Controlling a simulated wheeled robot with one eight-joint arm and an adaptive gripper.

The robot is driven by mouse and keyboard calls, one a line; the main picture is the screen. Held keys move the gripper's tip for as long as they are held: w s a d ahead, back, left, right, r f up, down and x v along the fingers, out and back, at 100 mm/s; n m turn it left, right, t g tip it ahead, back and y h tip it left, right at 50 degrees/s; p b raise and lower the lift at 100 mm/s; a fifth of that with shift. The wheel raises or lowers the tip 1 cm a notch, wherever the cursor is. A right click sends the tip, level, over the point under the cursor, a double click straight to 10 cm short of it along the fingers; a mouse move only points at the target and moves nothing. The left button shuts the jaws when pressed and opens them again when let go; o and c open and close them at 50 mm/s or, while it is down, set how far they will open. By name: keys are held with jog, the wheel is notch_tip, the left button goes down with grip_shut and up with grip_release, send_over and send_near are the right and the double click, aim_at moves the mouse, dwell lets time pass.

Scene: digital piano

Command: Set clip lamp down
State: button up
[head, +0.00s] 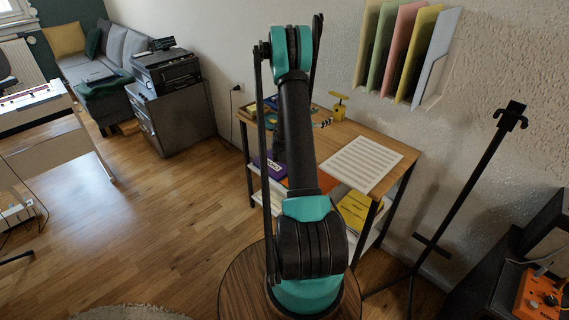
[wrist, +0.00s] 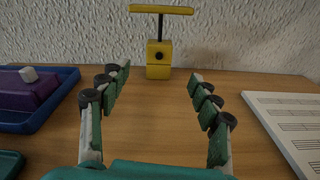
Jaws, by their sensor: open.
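The yellow clip lamp (wrist: 158,58) stands upright on the wooden table (wrist: 240,85) near the wall, a block base with a dark knob, a dark post and a flat bar on top. It also shows in the head view (head: 339,107), to the right of my arm. My gripper (wrist: 160,76) is open and empty, its two fingers spread wide. The lamp stands beyond the fingertips, centred between them in the wrist view and apart from them.
A sheet of music (wrist: 288,125) lies on the table at right. A blue tray (wrist: 62,105) holding a purple object with a white cube is at left. Coloured folders (head: 405,50) hang on the wall above the table. A black stand (head: 470,185) rises at right.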

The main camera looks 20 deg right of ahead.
jog(key=s+a+r+m+g+y, duration=0.1)
jog(key=s+a+r+m+y, duration=0.2)
jog(key=s+a+m, duration=0.3)
jog(key=s+a+r+m+y, duration=0.35)
jog(key=s+a, duration=0.25)
jog(key=a, duration=0.3)
jog(key=s+a+f+m+y, duration=0.1)
jog(key=s+a+m+y, duration=0.2)
jog(key=s+a, duration=0.4)
jog(key=s+a+f+m+g+y, duration=0.1)
jog(key=s+a+f+m+y, duration=0.1)
jog(key=s+a, duration=0.6)
jog(key=s+a+f+m+y, duration=0.2)
jog(key=s+a+m+y, duration=0.2)
jog(key=s+a+m, duration=0.2)
jog(key=shift+s+a, duration=1)
jog(key=shift+a, duration=0.1)
